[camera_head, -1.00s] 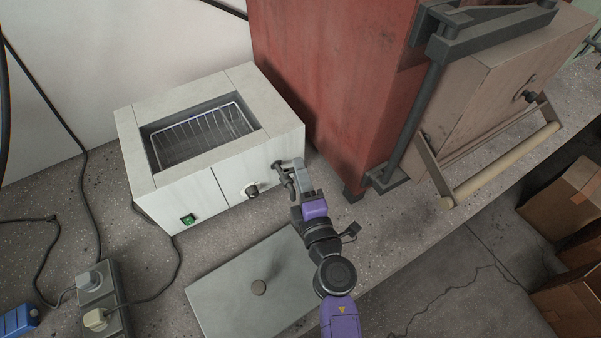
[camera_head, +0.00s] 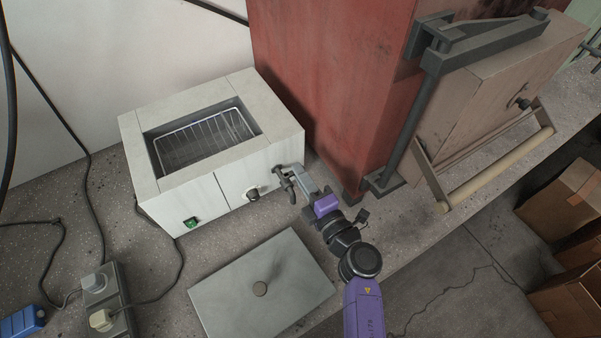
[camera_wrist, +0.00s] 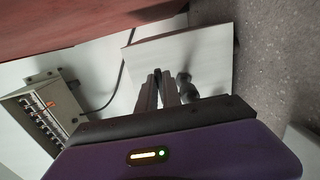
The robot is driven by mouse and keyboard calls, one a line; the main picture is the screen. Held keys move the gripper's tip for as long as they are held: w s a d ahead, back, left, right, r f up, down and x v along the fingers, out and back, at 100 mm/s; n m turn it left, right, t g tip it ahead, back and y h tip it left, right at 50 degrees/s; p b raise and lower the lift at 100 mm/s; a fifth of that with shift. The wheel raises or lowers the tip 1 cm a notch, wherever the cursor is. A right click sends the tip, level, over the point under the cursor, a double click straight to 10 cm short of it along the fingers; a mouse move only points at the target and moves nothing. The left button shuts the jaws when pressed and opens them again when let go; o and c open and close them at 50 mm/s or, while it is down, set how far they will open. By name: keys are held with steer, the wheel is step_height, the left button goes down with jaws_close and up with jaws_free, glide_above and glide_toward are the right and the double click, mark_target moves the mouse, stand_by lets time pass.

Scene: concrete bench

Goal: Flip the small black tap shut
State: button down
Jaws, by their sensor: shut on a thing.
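The small black tap (camera_head: 284,180) sticks out of the front of the white water bath (camera_head: 160,205), near its right corner. It looks dark grey in the head view, and its exact lever angle is hard to read. My gripper (camera_head: 299,174) is at the tap from the right, its fingers shut on it. In the wrist view my gripper (camera_wrist: 158,74) has its two fingers close together, with a small dark bit at their tips. The fingers hide most of the tap there.
The knob (camera_head: 252,194) and a green switch (camera_head: 190,222) sit left of the tap. A flat grey lid (camera_head: 225,300) lies in front of the bath. A red cabinet (camera_head: 330,90) stands close on the right. A power strip (camera_head: 118,290) with cables is at left.

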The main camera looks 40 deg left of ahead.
steer(key=shift+n+g, duration=0.3)
steer(key=shift+g, duration=0.2)
steer(key=c, duration=1.5)
jaws_free()
steer(key=v, duration=0.7)
steer(key=shift+s+d+f+p, duration=0.15)
steer(key=shift+d+p, duration=0.15)
steer(key=shift+p, duration=0.1)
